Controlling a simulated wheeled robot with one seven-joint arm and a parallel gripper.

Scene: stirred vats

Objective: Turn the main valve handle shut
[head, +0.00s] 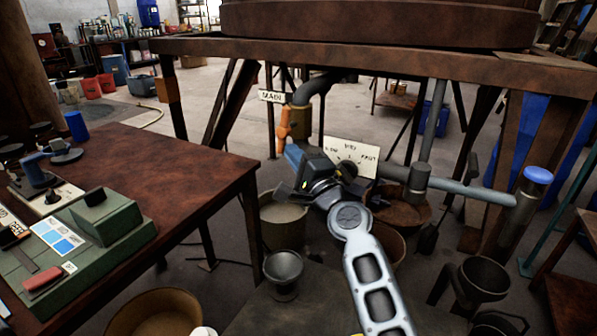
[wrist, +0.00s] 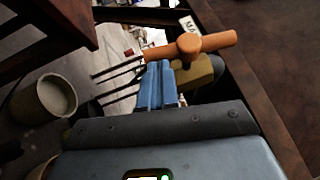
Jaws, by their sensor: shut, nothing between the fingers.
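The main valve handle (head: 284,125) is an orange lever on a brass-coloured valve body (head: 303,122), below a white "MAIN" label (head: 272,96). It stands nearly upright in the head view. In the wrist view the handle (wrist: 215,42) lies across the top middle, with its round hub (wrist: 188,46) facing me. My gripper (head: 291,152) is near the handle's lower end in the head view. In the wrist view its blue fingers (wrist: 159,68) are closed together, empty, with tips beside the handle arm. I cannot tell whether they touch it.
A pipe runs down into the valve under a rusty vat platform (head: 350,56). A workbench (head: 190,160) is at the left.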

